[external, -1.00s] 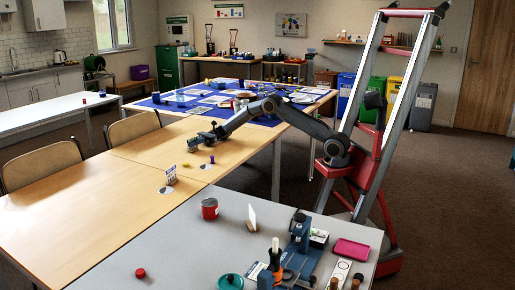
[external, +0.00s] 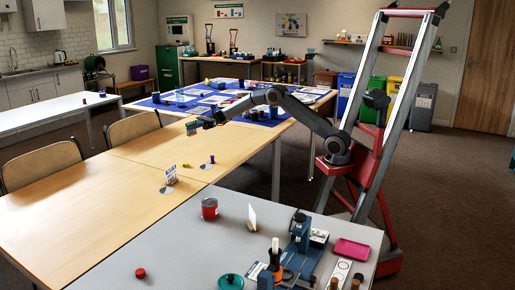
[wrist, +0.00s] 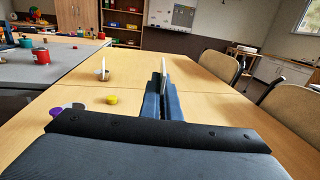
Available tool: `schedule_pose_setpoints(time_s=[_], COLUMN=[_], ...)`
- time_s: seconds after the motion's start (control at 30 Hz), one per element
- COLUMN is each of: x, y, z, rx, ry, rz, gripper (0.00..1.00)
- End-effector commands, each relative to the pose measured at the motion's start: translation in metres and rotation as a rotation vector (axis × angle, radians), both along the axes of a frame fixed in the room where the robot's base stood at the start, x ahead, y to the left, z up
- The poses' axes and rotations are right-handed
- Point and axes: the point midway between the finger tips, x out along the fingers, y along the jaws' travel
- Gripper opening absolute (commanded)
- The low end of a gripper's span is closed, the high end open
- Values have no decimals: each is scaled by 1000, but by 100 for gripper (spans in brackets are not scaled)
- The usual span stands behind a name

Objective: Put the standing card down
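My gripper (external: 200,123) is raised above the far part of the wooden table. It is shut on a thin upright card (external: 191,127), held at its tip and apart from the tabletop. In the wrist view the card (wrist: 164,73) shows nearly edge-on between the dark blue fingers (wrist: 161,100); its lower part is hidden by them. Another card (external: 171,174) stands on the wooden table, by a grey disc (external: 166,190); it also shows in the wrist view (wrist: 103,69).
A yellow piece (external: 186,165) and a purple piece (external: 212,159) stand on the wooden table (external: 110,190), near another grey disc (external: 206,166). The grey table (external: 165,250) holds a red tin (external: 209,208) and a white card (external: 252,216). The wooden table's left side is clear.

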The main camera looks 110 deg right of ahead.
Motion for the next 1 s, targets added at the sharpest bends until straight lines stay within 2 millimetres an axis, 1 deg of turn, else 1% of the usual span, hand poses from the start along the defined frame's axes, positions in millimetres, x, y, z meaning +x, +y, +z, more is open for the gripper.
schedule_pose_setpoints(time_s=[0.07, 0.13, 0.17, 0.27, 0.3, 0.37, 0.4, 0.47, 0.5, 0.57, 0.6, 0.63, 0.83, 0.87, 0.9, 0.97, 1.0], x=[2, 6, 9, 18, 22, 28, 30, 33, 35, 36, 36, 36, 25, 22, 18, 11, 5], y=[7, 21, 29, 67, 85, 115, 134, 164, 184, 214, 233, 248, 347, 361, 381, 410, 429], z=[0, 0, 1, 1, 0, 0, 0, -1, -1, -1, -2, -2, -3, -3, -3, -4, -4], rx=[1, 3, 3, 6, 8, 12, 13, 15, 15, 18, 19, 21, 26, 26, 28, 29, 30], ry=[0, 0, -1, -4, -5, -6, -8, -9, -11, -13, -13, -14, -17, -17, -17, -16, -16], rz=[8, 24, 33, 74, 94, 125, 145, 176, 197, 227, 247, 262, 363, 377, 397, 428, 448], gripper=[0, 0, 0, 0, 0, 0, 0, 0, 0, 0, 0, 0, 0, 0, 0, 0, 0])
